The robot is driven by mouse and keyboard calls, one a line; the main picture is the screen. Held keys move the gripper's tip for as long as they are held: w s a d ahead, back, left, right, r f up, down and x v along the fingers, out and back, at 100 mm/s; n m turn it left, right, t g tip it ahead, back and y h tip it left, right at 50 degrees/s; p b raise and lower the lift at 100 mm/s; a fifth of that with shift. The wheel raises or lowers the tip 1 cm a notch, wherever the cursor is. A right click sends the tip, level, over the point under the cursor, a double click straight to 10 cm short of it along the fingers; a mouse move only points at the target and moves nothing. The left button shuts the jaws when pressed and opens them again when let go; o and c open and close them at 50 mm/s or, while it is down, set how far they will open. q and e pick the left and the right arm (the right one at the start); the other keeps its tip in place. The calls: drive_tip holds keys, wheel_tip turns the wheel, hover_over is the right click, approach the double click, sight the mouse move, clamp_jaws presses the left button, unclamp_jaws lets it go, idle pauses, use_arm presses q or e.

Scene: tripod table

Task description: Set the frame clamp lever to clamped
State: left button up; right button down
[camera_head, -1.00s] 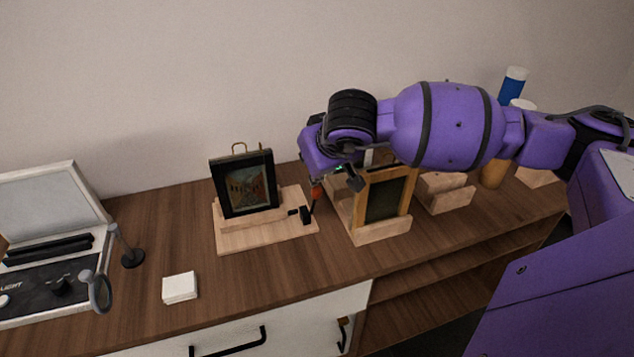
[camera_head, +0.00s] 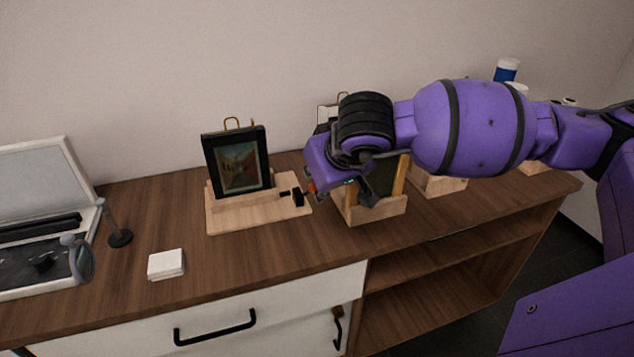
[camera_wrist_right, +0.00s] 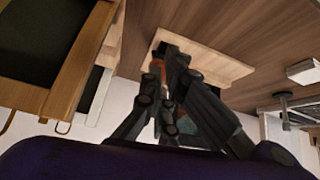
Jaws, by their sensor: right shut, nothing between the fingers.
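A dark-framed picture (camera_head: 238,163) stands upright on a light wooden base (camera_head: 262,214). A small black clamp (camera_head: 297,197) sits at the base's right end, with the red-orange lever (camera_head: 311,187) showing just beside my wrist. Contact and the lever's exact angle cannot be told. My left gripper is out of view.
A white block (camera_head: 166,264), a black stand (camera_head: 120,238) and an open case (camera_head: 40,225) are to the left. The tabletop in front of the base is clear.

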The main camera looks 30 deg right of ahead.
drive_tip(key=shift+s+f, duration=0.1)
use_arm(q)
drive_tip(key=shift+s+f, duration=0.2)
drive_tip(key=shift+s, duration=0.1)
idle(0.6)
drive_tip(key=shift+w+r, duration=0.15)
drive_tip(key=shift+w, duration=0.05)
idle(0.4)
